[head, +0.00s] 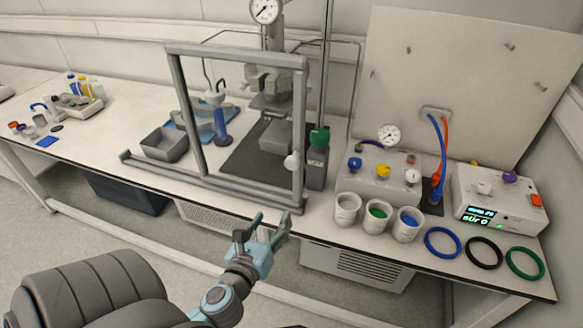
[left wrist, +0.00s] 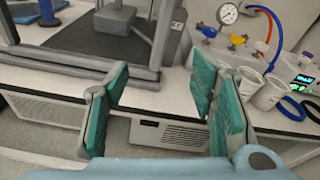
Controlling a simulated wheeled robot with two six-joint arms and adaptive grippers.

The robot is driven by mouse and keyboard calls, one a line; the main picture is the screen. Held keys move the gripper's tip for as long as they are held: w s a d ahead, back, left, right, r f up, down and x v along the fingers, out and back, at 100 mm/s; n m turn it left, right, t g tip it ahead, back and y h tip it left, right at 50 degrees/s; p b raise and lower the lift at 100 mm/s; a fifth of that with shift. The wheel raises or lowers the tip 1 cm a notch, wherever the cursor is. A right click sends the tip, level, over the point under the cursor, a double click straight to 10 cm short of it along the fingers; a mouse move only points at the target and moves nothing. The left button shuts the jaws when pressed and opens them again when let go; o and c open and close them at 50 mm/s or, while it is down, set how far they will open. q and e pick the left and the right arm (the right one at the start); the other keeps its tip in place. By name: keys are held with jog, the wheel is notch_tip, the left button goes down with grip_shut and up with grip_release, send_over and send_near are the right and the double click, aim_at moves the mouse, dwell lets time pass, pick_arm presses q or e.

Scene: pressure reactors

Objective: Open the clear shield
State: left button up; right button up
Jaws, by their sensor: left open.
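The clear shield (head: 238,52) is a see-through panel in a grey frame, standing upright on a grey base rail at the bench's front, before the pressure reactor (head: 270,85). A white knob (head: 291,160) sits on its right post. In the left wrist view the lower frame (left wrist: 90,73) crosses the top left. My left gripper (head: 267,226) is open and empty, in front of the bench edge and below the shield's lower right corner. Its green-padded fingers spread wide in the left wrist view (left wrist: 165,105). My right gripper is not in view.
Coloured rings (head: 443,242) lie at the front right. A grey tray (head: 165,145) is behind the shield. The space before the bench is free.

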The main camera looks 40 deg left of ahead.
aim_at(291, 166)
pick_arm(q)
notch_tip(291, 166, up, 7)
jog(key=m+t, duration=0.2)
jog(key=m, duration=0.1)
jog(key=shift+y, duration=0.3)
jog(key=x, duration=0.7)
jog(key=p+x, duration=0.1)
jog(key=x, duration=0.6)
jog(key=shift+w+f, duration=0.1)
jog(key=shift+f, duration=0.15)
grip_shut()
